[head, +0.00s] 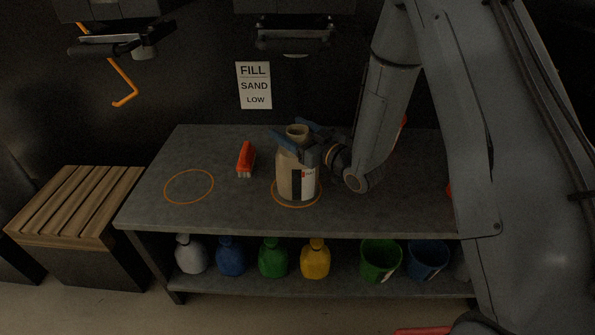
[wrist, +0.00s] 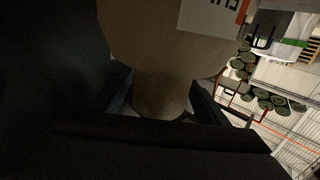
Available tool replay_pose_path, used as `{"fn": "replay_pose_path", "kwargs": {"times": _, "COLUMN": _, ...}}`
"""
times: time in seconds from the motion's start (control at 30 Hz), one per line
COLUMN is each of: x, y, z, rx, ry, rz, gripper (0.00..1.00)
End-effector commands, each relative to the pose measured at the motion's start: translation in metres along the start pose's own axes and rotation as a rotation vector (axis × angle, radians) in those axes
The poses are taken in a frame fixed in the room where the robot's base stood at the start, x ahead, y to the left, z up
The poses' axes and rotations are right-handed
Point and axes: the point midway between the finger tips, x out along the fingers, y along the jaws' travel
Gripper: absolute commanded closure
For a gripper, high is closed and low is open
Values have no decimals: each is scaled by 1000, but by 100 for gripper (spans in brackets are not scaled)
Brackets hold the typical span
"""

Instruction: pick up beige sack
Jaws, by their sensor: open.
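The beige sack (head: 296,180) stands upright on the grey workbench, inside an orange ring (head: 281,203). It has a round open neck and a white and black label. My gripper (head: 302,137) is at its neck, coming from the right, with a blue finger on either side. In the wrist view the beige sack (wrist: 160,60) fills the upper middle, and its narrower neck lies between the dark fingers of my gripper (wrist: 160,108). The jaws are open around the neck. Whether either finger touches it cannot be told.
A red-orange tool (head: 245,159) lies left of the sack, and an empty orange ring (head: 189,186) is further left. The shelf below holds several coloured bottles, a green bucket (head: 381,262) and a blue bucket (head: 428,261). A slatted wooden bench (head: 78,205) stands at left.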

Motion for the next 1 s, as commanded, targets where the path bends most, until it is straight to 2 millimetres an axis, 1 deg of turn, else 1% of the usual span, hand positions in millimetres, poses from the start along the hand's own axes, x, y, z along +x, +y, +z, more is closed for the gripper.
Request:
{"fn": "replay_pose_path", "kwargs": {"times": 0.03, "x": 6, "y": -1, "z": 0, "rx": 0, "ry": -1, "rz": -2, "gripper": 31}}
{"fn": "replay_pose_path", "kwargs": {"times": 0.13, "x": 12, "y": -1, "z": 0, "rx": 1, "ry": 0, "rz": -1, "gripper": 31}}
{"fn": "replay_pose_path", "kwargs": {"times": 0.37, "x": 14, "y": 0, "z": 1, "rx": 1, "ry": -1, "rz": 0, "gripper": 31}}
{"fn": "replay_pose_path", "kwargs": {"times": 0.47, "x": 14, "y": 0, "z": 1, "rx": 1, "ry": -1, "rz": 0, "gripper": 47}}
{"fn": "replay_pose_path", "kwargs": {"times": 0.7, "x": 13, "y": 0, "z": 1, "rx": 1, "ry": -1, "rz": 0, "gripper": 87}}
{"fn": "replay_pose_path", "kwargs": {"times": 0.77, "x": 13, "y": 0, "z": 1, "rx": 1, "ry": -1, "rz": 0, "gripper": 97}}
{"fn": "replay_pose_path", "kwargs": {"times": 0.8, "x": 13, "y": 0, "z": 1, "rx": 1, "ry": -1, "rz": 0, "gripper": 100}}
{"fn": "replay_pose_path", "kwargs": {"times": 1.0, "x": 14, "y": 0, "z": -1, "rx": -1, "ry": 3, "rz": 0, "gripper": 100}}
